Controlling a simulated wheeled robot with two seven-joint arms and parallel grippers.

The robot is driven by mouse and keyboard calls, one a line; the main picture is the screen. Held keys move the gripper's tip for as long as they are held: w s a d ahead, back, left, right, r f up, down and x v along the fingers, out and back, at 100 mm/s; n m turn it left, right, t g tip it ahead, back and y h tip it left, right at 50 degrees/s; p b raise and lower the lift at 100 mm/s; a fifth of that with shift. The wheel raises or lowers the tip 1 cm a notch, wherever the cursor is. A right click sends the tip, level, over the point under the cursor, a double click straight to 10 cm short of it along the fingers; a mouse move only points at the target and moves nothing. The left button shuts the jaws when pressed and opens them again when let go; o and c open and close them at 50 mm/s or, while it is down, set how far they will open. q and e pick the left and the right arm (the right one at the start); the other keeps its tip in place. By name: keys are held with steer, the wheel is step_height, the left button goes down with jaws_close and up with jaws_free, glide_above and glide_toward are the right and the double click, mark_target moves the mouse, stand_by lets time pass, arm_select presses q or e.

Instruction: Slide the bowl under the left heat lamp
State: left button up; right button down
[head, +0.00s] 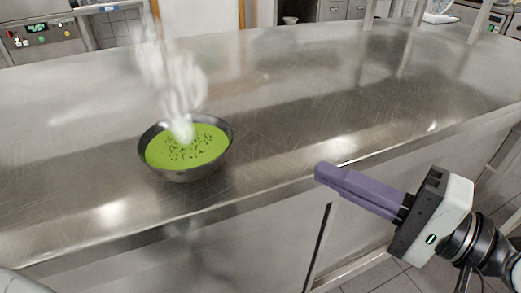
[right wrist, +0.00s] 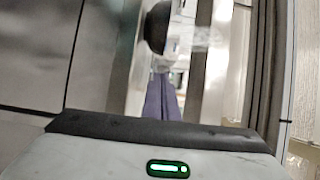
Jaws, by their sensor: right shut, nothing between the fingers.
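A dark bowl (head: 187,174) of green soup with dark flecks stands upright on the steel counter, left of centre in the head view. Pale steam (head: 172,75) rises from it. My right gripper (head: 328,174), with purple fingers, is at the counter's front edge, to the right of the bowl and apart from it. It is shut and empty. In the right wrist view its fingers (right wrist: 165,105) are together, and a dark rounded shape, likely the bowl (right wrist: 157,28), shows beyond them. No heat lamp can be made out in either view. My left gripper is not in view.
The steel counter (head: 300,110) is broad and clear around the bowl, with its front edge running up to the right. A kitchen appliance (head: 42,42) is at the back left.

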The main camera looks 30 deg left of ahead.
steer(key=a, duration=0.3)
steer(key=w+a+p, duration=0.1)
steer(key=a, duration=0.6)
steer(key=shift+w+r, duration=0.25)
steer(key=shift+r, duration=0.05)
steer(key=shift+s+a+p, duration=0.65)
steer(key=shift+s+a, duration=0.05)
steer(key=shift+a, duration=0.35)
steer(key=shift+s+a, duration=0.35)
steer(key=shift+a, duration=0.15)
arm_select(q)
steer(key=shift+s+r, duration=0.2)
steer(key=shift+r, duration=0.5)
arm_select(e)
steer(key=shift+a+f, duration=0.1)
